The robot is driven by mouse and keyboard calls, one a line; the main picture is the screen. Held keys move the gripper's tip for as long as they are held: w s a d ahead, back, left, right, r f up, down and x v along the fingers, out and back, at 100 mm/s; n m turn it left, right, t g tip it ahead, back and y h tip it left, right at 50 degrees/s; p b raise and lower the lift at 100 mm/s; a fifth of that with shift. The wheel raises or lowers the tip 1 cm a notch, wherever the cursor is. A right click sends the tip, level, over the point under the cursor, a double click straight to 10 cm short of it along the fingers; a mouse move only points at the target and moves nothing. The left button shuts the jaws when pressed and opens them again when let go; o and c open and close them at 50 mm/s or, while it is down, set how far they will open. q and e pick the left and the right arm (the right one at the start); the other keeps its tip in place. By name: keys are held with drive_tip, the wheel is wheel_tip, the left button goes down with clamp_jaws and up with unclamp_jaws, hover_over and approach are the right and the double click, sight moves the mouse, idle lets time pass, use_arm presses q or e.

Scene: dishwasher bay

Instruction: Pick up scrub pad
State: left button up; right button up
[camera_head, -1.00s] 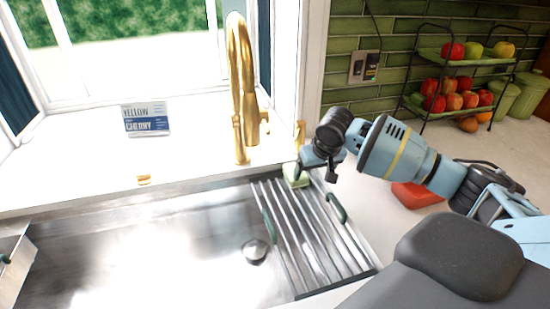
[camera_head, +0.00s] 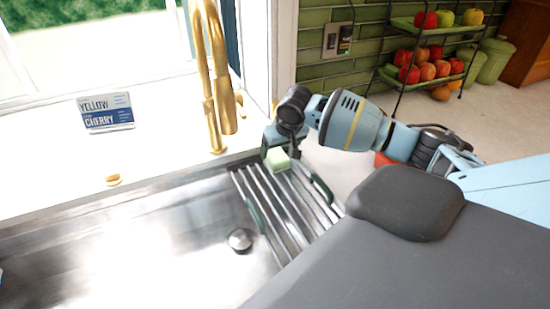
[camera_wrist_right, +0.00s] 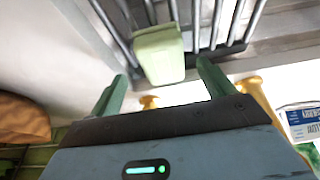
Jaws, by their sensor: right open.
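The scrub pad is a pale green block (camera_head: 278,160) at the back end of the drying rack (camera_head: 272,215) over the sink's right side. It also shows in the right wrist view (camera_wrist_right: 160,52). My right gripper (camera_head: 274,146) is just behind and above the pad in the head view. In the wrist view its two green fingers are spread (camera_wrist_right: 162,70), with the pad's near end between or just beyond their tips. I cannot tell whether they touch it. My left gripper is not in view.
A gold faucet (camera_head: 215,90) stands just left of my right gripper. The steel sink (camera_head: 150,250) lies left of the rack. A blue-and-white box (camera_head: 106,112) stands on the sill. A red object (camera_head: 383,159) is partly hidden behind my right arm. A fruit stand (camera_head: 425,75) is at the back right.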

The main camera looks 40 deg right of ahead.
sight(276, 154)
drive_tip(key=x, duration=0.2)
drive_tip(key=w+x, duration=0.1)
drive_tip(key=x, duration=0.2)
drive_tip(key=shift+s+r, duration=0.1)
drive_tip(key=shift+r, duration=0.1)
drive_tip(key=shift+a+f, duration=0.1)
drive_tip(key=shift+f, duration=0.05)
idle(0.4)
drive_tip(key=c, duration=1.1)
drive_tip(key=shift+o, duration=0.2)
